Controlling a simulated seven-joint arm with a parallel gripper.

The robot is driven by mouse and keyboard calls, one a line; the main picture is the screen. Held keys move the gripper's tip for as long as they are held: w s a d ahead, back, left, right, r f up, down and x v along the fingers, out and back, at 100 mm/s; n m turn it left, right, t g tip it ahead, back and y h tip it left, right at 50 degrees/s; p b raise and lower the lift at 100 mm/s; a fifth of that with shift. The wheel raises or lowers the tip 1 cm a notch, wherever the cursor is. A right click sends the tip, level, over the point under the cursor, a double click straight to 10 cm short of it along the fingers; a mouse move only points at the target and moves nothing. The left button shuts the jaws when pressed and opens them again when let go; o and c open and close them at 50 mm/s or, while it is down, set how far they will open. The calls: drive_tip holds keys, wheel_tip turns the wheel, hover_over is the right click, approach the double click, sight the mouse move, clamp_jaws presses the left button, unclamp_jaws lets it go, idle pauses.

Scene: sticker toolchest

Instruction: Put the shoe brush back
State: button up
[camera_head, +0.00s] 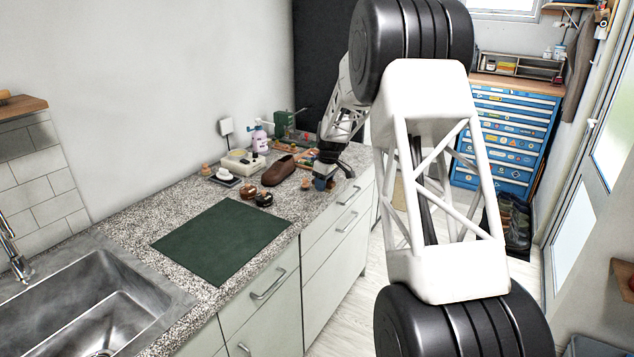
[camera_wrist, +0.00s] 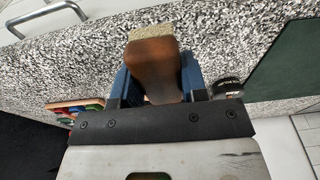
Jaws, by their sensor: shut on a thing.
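The shoe brush (camera_wrist: 151,70) has a brown wooden body and a pale bristle end (camera_wrist: 151,33), seen in the wrist view. My gripper (camera_wrist: 156,78) is shut on its wooden body, with a blue finger on each side. The bristle end points away from the gripper. In the head view my gripper (camera_head: 323,182) is at the front edge of the speckled counter (camera_head: 205,193), right of a brown shoe (camera_head: 279,171). The brush is too small there to make out clearly. I cannot tell whether it touches the counter.
Two round tins (camera_head: 264,199) sit by a green mat (camera_head: 222,240). A beige box (camera_head: 242,161), a pink bottle (camera_head: 260,142) and a green device (camera_head: 285,123) stand farther back. A wood-edged board with coloured patches (camera_wrist: 75,107) lies left of my gripper in the wrist view.

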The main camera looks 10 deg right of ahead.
drive_tip(key=shift+w, duration=0.15)
drive_tip(key=shift+w+d+f, duration=0.25)
drive_tip(key=shift+w, duration=2.35)
drive_tip(key=shift+w+d+f, duration=0.2)
drive_tip(key=shift+w+f, duration=0.05)
drive_tip(key=shift+w, duration=2.4)
drive_tip(key=shift+w+d+f, duration=0.25)
drive_tip(key=shift+w, duration=2.35)
drive_tip(key=shift+f, duration=1.75)
drive_tip(key=shift+f, duration=0.15)
drive_tip(key=o, duration=1)
drive_tip(key=shift+c, duration=0.2)
wheel_tip(320, 180, up, 12)
drive_tip(key=s+d, duration=0.1)
drive_tip(key=shift+d, duration=0.2)
